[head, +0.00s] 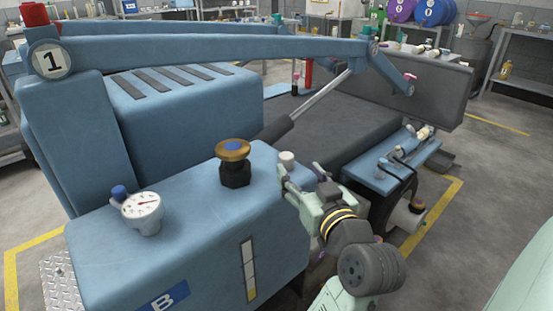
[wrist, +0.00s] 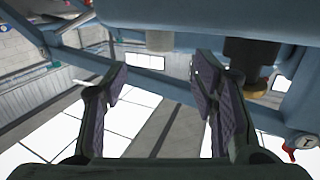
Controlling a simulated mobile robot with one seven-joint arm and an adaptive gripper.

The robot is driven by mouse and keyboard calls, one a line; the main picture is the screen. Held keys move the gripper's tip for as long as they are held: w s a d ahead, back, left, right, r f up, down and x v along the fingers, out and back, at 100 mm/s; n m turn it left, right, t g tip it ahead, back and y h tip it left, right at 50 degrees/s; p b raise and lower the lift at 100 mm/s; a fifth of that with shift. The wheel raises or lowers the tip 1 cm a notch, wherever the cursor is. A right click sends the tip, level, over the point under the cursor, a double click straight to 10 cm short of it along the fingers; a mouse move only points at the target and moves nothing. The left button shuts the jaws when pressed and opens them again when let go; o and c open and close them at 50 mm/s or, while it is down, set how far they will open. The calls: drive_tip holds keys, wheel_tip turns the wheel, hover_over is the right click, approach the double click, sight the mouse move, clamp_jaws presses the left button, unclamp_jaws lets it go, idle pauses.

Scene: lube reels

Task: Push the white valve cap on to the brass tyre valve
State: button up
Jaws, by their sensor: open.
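A small whitish cylinder (head: 287,157), which looks like the white valve cap, stands upright on the blue machine's top near its right edge. It also shows in the wrist view as a pale cylinder (wrist: 159,40), upside down there. My gripper (head: 300,178) is open and empty beside it, at the machine's right edge. In the wrist view the cylinder appears between and beyond the fingertips (wrist: 161,72), apart from them. A brass ring with a blue centre (head: 233,148) sits on a black base to the left. I cannot make out a brass tyre valve for certain.
A white pressure gauge (head: 143,211) with a blue knob stands at the front left of the blue machine top (head: 190,200). A blue lift arm (head: 210,50) runs across behind. A blue side shelf (head: 395,160) with handles lies right of my arm.

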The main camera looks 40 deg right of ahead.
sight(286, 155)
drive_tip(key=p+x, duration=0.1)
drive_tip(key=x, duration=0.7)
drive_tip(key=shift+w+d, duration=0.1)
drive_tip(key=shift+w, duration=0.2)
drive_tip(key=shift+c, duration=0.5)
drive_tip(key=c, duration=0.9)
drive_tip(key=shift+o, duration=0.2)
